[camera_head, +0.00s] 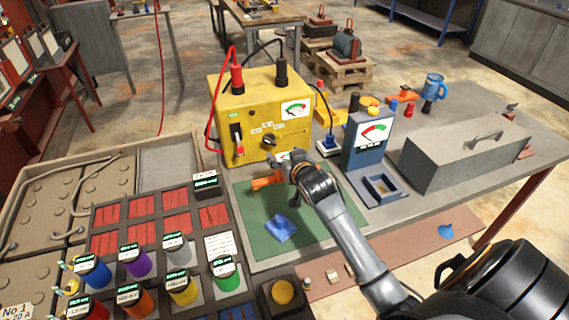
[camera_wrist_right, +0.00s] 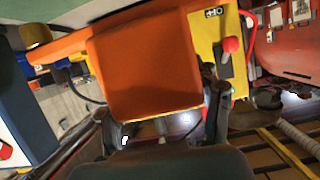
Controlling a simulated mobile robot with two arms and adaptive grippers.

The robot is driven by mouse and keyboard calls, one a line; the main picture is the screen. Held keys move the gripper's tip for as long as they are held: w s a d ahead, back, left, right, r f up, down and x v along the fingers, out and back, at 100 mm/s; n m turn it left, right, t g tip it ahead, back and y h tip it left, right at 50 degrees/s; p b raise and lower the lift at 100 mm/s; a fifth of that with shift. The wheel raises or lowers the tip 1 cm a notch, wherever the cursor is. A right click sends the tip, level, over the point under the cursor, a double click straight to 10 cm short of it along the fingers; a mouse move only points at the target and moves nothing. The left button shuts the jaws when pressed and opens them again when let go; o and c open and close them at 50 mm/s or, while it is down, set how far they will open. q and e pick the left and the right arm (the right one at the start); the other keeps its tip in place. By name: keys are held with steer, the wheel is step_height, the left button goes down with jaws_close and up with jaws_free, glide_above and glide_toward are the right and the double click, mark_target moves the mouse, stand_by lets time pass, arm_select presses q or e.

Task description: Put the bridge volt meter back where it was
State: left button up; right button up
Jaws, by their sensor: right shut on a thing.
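My right gripper (camera_head: 293,168) is above the green mat (camera_head: 250,205), in front of the yellow box (camera_head: 252,117). It is shut on an orange-bodied thing (camera_head: 267,180), which I take to be the bridge volt meter. A small white dial with a green mark shows just behind the gripper; I cannot tell whether it belongs to the held thing. In the right wrist view the orange block (camera_wrist_right: 145,65) fills the space between the two fingers (camera_wrist_right: 163,120), and an orange arm runs off to its left. My left gripper is not in view.
A blue meter stand (camera_head: 365,145) with an open tray is right of the mat. A grey toolbox (camera_head: 465,150) stands farther right. A blue piece (camera_head: 282,228) lies on the mat. Coloured cylinders (camera_head: 180,287) fill the front left. A blue mug (camera_head: 433,88) is at the back right.

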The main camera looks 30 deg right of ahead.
steer(key=f, duration=0.2)
steer(key=w+f+p, duration=0.1)
steer(key=f, duration=0.1)
steer(key=shift+d, duration=0.3)
steer(key=shift+f, duration=0.15)
steer(key=shift+f, duration=0.2)
steer(key=o, duration=1.5)
steer(key=shift+o, duration=0.2)
